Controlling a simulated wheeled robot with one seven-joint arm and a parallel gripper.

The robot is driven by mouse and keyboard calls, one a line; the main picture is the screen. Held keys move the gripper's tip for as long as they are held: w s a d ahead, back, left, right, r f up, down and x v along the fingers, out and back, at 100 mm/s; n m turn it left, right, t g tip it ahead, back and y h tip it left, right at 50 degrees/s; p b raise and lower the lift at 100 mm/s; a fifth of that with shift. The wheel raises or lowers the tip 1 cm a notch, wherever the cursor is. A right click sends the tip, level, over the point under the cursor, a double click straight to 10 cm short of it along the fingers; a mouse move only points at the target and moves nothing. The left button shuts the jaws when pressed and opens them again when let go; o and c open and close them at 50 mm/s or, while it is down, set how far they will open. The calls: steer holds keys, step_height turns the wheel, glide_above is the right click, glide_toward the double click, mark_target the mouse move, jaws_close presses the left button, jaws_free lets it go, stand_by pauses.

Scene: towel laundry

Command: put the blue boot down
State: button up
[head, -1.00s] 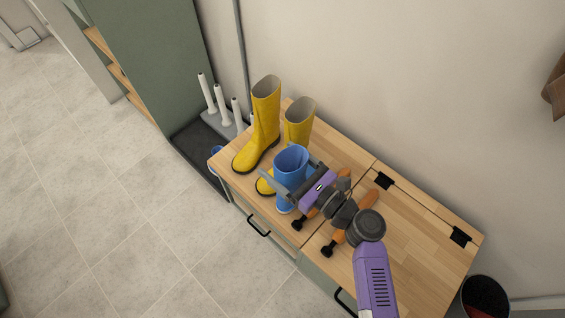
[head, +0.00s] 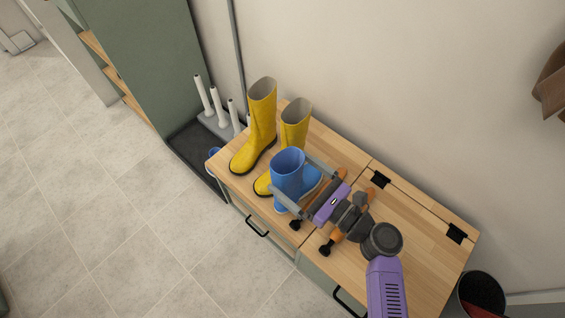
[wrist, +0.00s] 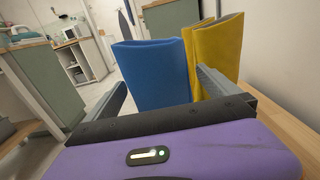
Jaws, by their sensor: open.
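The blue boot (head: 287,178) stands upright on the wooden bench top (head: 410,235), in front of the yellow boots. Its toe points right, partly behind my gripper. My gripper (head: 291,172) is open, with one finger on each side of the boot's shaft. In the wrist view the blue boot (wrist: 155,75) stands upright beyond the palm, between the open fingers, with gaps visible at the sides. Two yellow boots, one at the left (head: 258,125) and one at the right (head: 294,127), stand close behind it.
A rack with white pegs (head: 217,110) stands in a dark tray (head: 190,145) left of the bench, with a blue item (head: 213,153) beside it. Two orange-brown bars with black ends lie under my arm. A dark bin (head: 483,298) stands at right.

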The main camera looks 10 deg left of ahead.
steer(key=v, duration=0.7)
steer(key=shift+p, duration=0.3)
steer(key=shift+f, duration=0.1)
